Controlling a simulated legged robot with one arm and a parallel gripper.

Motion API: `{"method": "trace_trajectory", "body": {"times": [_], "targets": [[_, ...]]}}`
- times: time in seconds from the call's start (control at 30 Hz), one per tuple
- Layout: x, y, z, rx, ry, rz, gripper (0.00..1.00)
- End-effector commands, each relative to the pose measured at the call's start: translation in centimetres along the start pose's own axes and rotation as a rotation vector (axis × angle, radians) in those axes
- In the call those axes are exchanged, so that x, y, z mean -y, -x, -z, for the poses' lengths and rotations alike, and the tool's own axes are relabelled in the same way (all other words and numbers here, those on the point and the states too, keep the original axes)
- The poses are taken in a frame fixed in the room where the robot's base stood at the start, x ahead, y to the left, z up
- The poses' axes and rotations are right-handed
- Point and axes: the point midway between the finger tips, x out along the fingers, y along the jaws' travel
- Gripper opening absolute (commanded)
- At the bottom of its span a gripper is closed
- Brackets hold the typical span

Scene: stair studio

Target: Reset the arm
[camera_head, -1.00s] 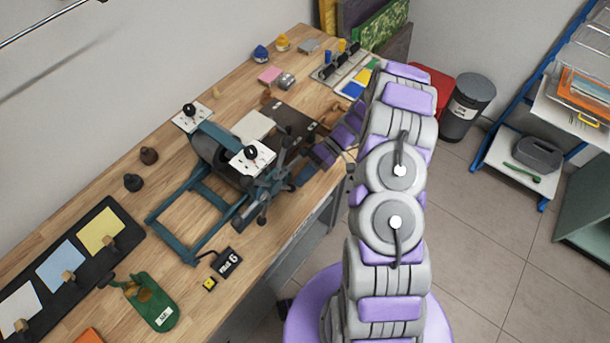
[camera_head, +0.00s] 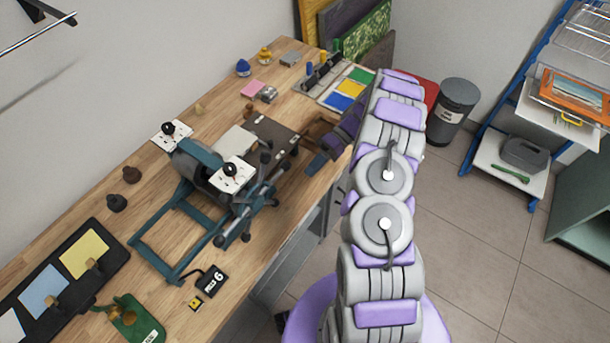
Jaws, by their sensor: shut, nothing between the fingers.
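My arm rises at the right of the picture and bends over at the top. Its purple and grey end links come down to the bench's right edge. My gripper (camera_head: 318,163) is small and partly hard to make out there, shut and empty. It is to the right of a teal-framed machine (camera_head: 185,225) with a dark drum and grey bar, apart from it as far as I can tell.
A bin (camera_head: 455,108) and blue-framed rack (camera_head: 485,120) stand right. The floor between is clear.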

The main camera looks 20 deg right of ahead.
Motion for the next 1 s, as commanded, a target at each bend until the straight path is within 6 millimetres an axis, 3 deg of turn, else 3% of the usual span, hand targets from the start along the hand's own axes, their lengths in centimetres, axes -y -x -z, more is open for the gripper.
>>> {"method": "trace_trajectory", "body": {"times": [0.4,0.73,0.87,1.0], "targets": [[-1.2,4.3,-0.2,0.0,0.003,0.005,0.0],[-1.0,4.4,-0.1,0.003,0.002,0.004,0.0],[0.4,4.0,0.4,0.015,-0.006,-0.008,0.0],[3.8,3.8,1.4,0.044,-0.031,-0.04,0.0]]}}
